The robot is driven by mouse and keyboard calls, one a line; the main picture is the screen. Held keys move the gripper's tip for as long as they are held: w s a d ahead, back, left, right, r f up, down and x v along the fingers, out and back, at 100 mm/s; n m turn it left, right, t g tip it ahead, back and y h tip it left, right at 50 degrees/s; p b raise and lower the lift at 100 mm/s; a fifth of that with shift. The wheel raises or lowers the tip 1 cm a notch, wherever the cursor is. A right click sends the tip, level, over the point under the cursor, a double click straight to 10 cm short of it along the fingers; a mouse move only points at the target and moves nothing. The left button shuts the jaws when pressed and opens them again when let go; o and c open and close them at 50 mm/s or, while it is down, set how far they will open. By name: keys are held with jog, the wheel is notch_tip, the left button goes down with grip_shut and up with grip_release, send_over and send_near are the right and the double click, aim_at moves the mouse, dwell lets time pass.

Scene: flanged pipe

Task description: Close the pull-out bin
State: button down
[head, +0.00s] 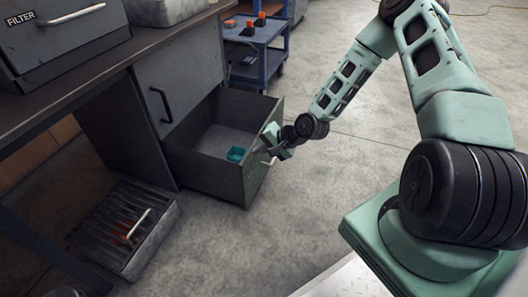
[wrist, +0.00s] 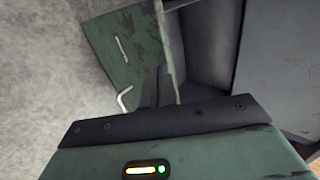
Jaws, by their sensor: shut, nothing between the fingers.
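The pull-out bin (head: 255,178) stands pulled out of the grey cabinet under the workbench. It is open at the top, and a small teal box (head: 236,154) lies inside. Its green front panel (wrist: 108,42) shows in the wrist view, with a pale bar handle (wrist: 124,98) near my gripper's housing. My gripper (head: 271,147) is shut and empty, at the outer side of the bin's front, close to the handle (head: 269,161). I cannot tell whether it touches the panel. The fingertips are hidden in the wrist view.
A cabinet door with a dark handle (head: 161,105) is beside the bin. A slatted tray (head: 101,226) with a pale handle sits on the floor at lower left. A blue cart (head: 258,48) stands behind. The concrete floor right of the bin is clear.

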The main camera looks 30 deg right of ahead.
jog(key=w+a+p, duration=0.1)
jog(key=w+a, duration=1.5)
jog(key=w, duration=0.4)
jog(key=shift+w+p, duration=0.35)
jog(key=shift+w, duration=0.05)
jog(key=shift+a, duration=0.1)
